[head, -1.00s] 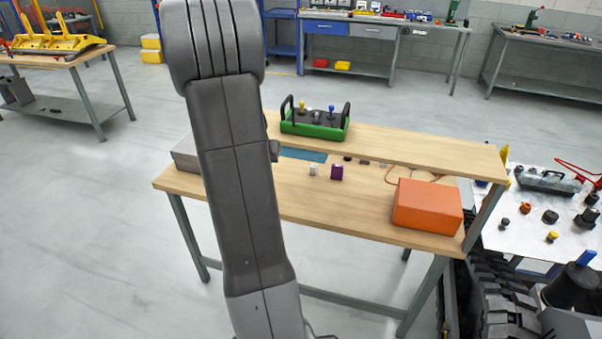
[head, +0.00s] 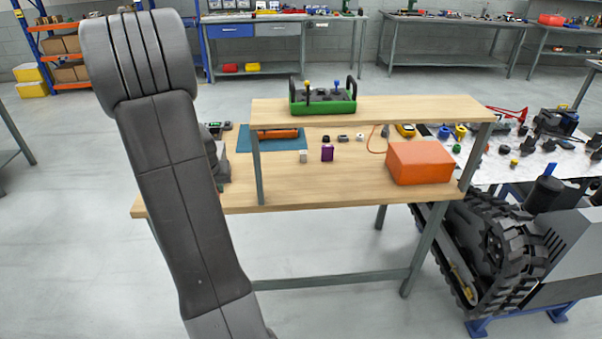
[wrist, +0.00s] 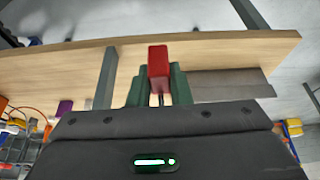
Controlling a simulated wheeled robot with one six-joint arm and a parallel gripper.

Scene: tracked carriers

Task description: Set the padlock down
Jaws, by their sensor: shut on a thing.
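In the wrist view, my gripper (wrist: 158,88) is shut on the red padlock (wrist: 158,66), with a dark green finger on each side of it. The padlock's red body sticks out beyond the fingertips, and thin dark metal shows between the fingers below it. Behind it is the wooden workbench (wrist: 215,52); I cannot tell the gap between them. In the head view, the bench (head: 290,190) stands ahead. My arm crosses the left of that view, and neither gripper nor padlock can be made out there.
A raised wooden shelf (head: 420,109) carries a green control box (head: 322,107). An orange box (head: 420,163) is at the right of the bench. A purple block (head: 327,153), a white block (head: 303,156) and a blue mat (head: 262,143) lie further left. The bench's front middle is clear.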

